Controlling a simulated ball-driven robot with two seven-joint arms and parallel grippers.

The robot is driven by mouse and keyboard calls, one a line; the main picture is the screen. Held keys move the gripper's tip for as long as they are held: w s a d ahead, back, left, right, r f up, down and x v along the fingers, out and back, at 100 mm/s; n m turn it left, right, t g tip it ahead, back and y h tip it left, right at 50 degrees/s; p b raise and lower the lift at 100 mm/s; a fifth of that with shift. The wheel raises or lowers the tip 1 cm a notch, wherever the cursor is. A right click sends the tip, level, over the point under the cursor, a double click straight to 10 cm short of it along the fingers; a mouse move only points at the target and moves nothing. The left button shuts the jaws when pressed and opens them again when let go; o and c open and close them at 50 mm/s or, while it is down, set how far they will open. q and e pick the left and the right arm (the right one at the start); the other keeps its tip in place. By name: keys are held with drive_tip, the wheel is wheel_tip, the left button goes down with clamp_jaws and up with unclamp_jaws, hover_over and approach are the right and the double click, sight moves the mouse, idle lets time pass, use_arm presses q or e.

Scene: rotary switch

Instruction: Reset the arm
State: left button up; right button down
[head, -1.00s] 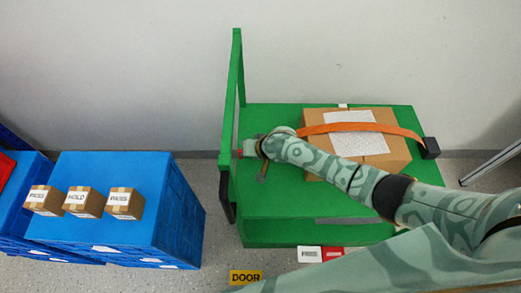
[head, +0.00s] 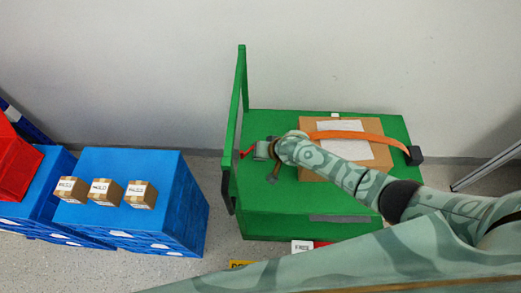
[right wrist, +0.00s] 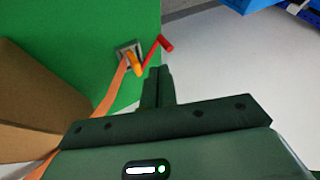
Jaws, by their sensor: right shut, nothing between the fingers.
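The rotary switch is a grey mount (right wrist: 124,52) with a red lever (right wrist: 158,47) and a short orange piece beside it, ahead of my fingers in the right wrist view. In the head view the red lever (head: 247,153) shows at the left end of the green cart, by its upright frame. My right gripper (right wrist: 158,76) is shut and empty. Its fingertips appear just below the lever in the wrist view, with no clear contact. In the head view my right arm reaches over the cart and partly hides the gripper and switch. My left gripper is not in view.
The green cart (head: 280,223) carries a cardboard box (head: 310,160) under an orange strap (head: 350,135). Blue crates (head: 140,160) with several small boxes stand at the left, near a red bin (head: 14,170). Floor shows between crates and cart.

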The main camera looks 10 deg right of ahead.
drive_tip(key=s+r+n+h, duration=0.1)
drive_tip(key=s+r+n, duration=0.5)
drive_tip(key=s, duration=0.6)
drive_tip(key=s+d+r+n+h, duration=0.2)
drive_tip(key=s+d+r+h, duration=0.3)
drive_tip(key=d, duration=0.4)
drive_tip(key=s+d+r+n+h, duration=0.1)
drive_tip(key=s+d+r+h, duration=0.2)
drive_tip(key=s+d+r, duration=0.6)
drive_tip(key=s+a+f+g+y, duration=0.1)
drive_tip(key=s+a+f+y, duration=0.1)
drive_tip(key=f, duration=1.3)
drive_tip(key=s+a+f+g+y, duration=0.1)
drive_tip(key=s+a+f+g, duration=0.15)
drive_tip(key=f, duration=1.15)
drive_tip(key=s+f+m+g+y, duration=0.1)
drive_tip(key=s+f, duration=0.6)
drive_tip(key=s, duration=0.2)
drive_tip(key=s+f+m+g, duration=0.1)
drive_tip(key=s+f+m, duration=0.1)
drive_tip(key=s+f, duration=0.4)
drive_tip(key=s, duration=0.3)
drive_tip(key=shift+s+f+y, duration=0.35)
drive_tip(key=shift+f+y, duration=0.05)
